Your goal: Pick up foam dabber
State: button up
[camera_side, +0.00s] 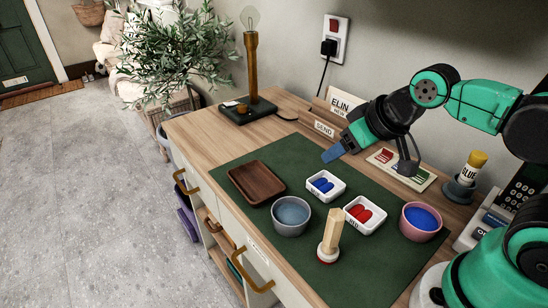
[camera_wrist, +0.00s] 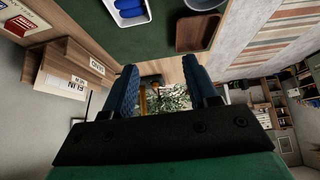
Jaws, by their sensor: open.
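The foam dabber (camera_side: 329,240) appears to be the piece with a pale wooden handle and a round white and red base. It stands upright on the green mat (camera_side: 380,270) near the front, in the side view. My gripper (camera_side: 332,153) is in the air above the back of the mat, behind the white dish with blue pieces (camera_side: 325,186) and well away from the dabber. In the wrist view my gripper (camera_wrist: 162,75) has its two blue fingers apart with nothing between them. The dabber is not visible in the wrist view.
Around the dabber are a grey bowl (camera_side: 291,216), a white dish with red pieces (camera_side: 365,214) and a pink bowl (camera_side: 421,221) with blue inside. A brown wooden tray (camera_side: 257,184) lies left. A lamp (camera_side: 251,70) and glue bottle (camera_side: 466,170) stand behind. The front mat is mostly clear.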

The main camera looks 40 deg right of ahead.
aim_at(337, 214)
jog(key=shift+o, duration=1.2)
jog(key=s+a+g, duration=0.1)
jog(key=a+g, duration=0.1)
jog(key=s+a+f+g, duration=0.1)
jog(key=s+a+g, duration=0.1)
jog(key=s+a+f+g, duration=0.1)
jog(key=s+a+g, duration=0.1)
jog(key=a+g, duration=0.1)
jog(key=shift+s+f, duration=0.1)
jog(key=shift+s, duration=0.15)
jog(key=shift+s+f, duration=0.1)
jog(key=shift+f, duration=2.65)
